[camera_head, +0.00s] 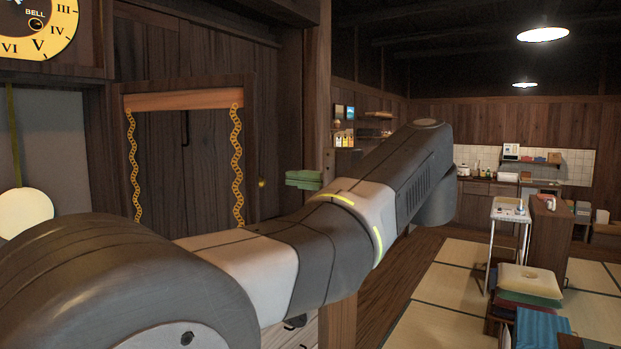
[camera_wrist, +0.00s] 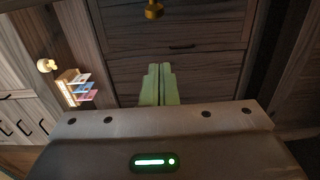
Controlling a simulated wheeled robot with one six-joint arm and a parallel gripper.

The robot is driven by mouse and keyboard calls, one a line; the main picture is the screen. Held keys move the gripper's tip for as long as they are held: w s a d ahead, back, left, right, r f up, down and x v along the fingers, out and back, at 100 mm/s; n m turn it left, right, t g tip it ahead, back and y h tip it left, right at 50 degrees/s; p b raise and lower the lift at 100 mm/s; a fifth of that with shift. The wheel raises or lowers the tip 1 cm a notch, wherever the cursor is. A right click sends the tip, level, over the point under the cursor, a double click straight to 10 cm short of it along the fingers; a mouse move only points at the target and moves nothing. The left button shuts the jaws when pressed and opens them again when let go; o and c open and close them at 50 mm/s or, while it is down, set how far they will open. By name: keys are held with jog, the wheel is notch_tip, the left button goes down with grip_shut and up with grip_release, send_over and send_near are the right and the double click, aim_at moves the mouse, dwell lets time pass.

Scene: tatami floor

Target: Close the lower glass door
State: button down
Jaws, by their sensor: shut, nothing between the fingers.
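The glass door (camera_head: 180,97) stands open in the head view, right of the clock case. Its wooden frame has an orange-brown top bar and wavy gold trim down both sides, and dark boards show through the pane. A small brass knob (camera_head: 261,183) is at its right edge. A brass knob (camera_wrist: 154,10) also shows at the top of the wrist view. My gripper (camera_head: 305,179) has green fingers, right of the knob and apart from it. In the wrist view, its fingers (camera_wrist: 158,84) are together and empty. The door's lower part is hidden behind my arm.
The clock dial (camera_head: 38,28) and a pale round pendulum (camera_head: 24,212) are at the far left. A stack of cushions (camera_head: 530,280) and a small white stand (camera_head: 510,210) are at the right on tatami. Wooden floor lies open beyond my arm.

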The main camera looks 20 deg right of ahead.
jog(key=a, duration=0.1)
jog(key=a+p, duration=0.1)
jog(key=a, duration=0.2)
jog(key=shift+s+a, duration=0.25)
dwell(0.5)
